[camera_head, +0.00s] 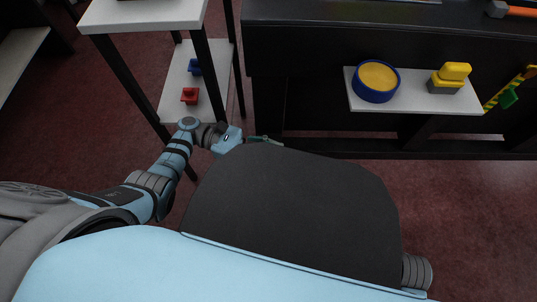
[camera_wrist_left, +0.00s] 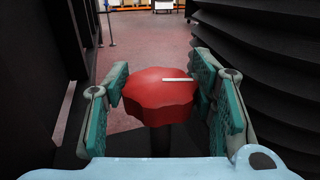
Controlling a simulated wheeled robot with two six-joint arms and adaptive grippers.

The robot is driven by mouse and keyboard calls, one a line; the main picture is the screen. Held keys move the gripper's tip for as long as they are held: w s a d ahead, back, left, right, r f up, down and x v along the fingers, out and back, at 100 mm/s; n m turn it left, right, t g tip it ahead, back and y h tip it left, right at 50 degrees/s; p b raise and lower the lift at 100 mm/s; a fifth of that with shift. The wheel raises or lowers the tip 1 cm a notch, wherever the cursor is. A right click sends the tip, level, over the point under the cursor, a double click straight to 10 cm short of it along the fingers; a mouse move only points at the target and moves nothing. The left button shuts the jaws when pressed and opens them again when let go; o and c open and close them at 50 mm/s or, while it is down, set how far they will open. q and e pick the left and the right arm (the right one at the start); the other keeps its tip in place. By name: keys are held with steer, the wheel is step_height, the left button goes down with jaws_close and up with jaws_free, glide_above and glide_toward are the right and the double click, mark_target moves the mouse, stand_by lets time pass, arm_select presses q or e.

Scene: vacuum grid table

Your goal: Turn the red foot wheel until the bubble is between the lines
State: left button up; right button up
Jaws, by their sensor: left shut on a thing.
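The red foot wheel (camera_wrist_left: 155,100) shows in the left wrist view, a scalloped knob on a dark stem. A white line on its top runs from the middle to the right. My left gripper (camera_head: 262,140) is low beside the black bench in the head view, its fingertips partly hidden by my own body. In the left wrist view its teal finger pads stand on both sides of the wheel, shut on it. The bubble and its lines are not in view. My right gripper is not in view.
The black bench (camera_head: 300,50) is right of my left gripper. Its white shelf (camera_head: 415,103) bears a blue and yellow round dish (camera_head: 376,81) and a yellow and grey block (camera_head: 450,78). A white stand (camera_head: 143,13) has a lower shelf with red (camera_head: 190,96) and blue (camera_head: 194,67) pieces.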

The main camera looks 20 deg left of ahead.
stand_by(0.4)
arm_select(q)
steer(key=o, duration=1.2)
steer(key=shift+c, duration=0.2)
steer(key=a, duration=0.7)
steer(key=shift+w+a, duration=0.25)
steer(key=shift+w, duration=0.1)
